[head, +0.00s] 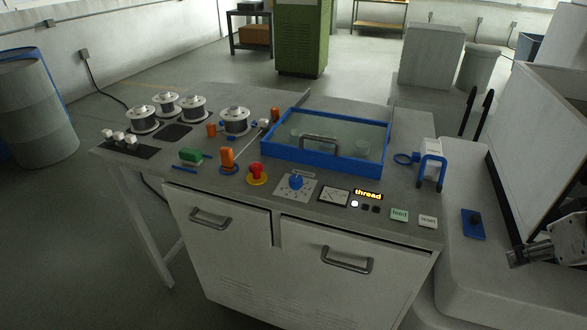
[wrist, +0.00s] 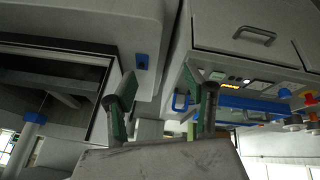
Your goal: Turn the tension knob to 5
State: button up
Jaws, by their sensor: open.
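The tension knob (head: 296,181) is blue and sits on a pale dial plate (head: 297,188) near the front edge of the machine's worktop. Its setting is too small to read. In the wrist view, which is upside down, the blue knob (wrist: 284,93) shows small at the far right. My gripper (head: 516,257) is at the right edge of the head view, well to the right of the knob and partly cut off. In the wrist view my gripper (wrist: 163,88) has its two fingers spread wide, with nothing between them.
Right of the dial are a meter (head: 334,196), a lit "thread" display (head: 368,194) and feed (head: 399,214) and reset (head: 428,221) buttons. A red stop button (head: 256,171) stands left of it.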

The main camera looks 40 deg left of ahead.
jog(key=w+a+r+n+g+p, duration=0.1)
jog(key=w+a+r+n+p, duration=0.1)
jog(key=w+a+r+n, duration=0.3)
jog(key=w+a+n+g+p, duration=0.1)
jog(key=w+a, duration=0.1)
jog(key=a, duration=0.4)
jog(key=n+g+h+p, duration=0.1)
jog(key=n+g+p, duration=0.2)
jog(key=n+p, duration=1)
send_over(296, 178)
jog(key=b, duration=0.5)
notch_tip(296, 178, down, 5)
jog(key=n, duration=0.4)
notch_tip(296, 178, down, 14)
jog(key=shift+r+p, duration=0.1)
jog(key=shift+p, duration=0.9)
jog(key=shift+c, duration=0.4)
jog(key=c, duration=1.1)
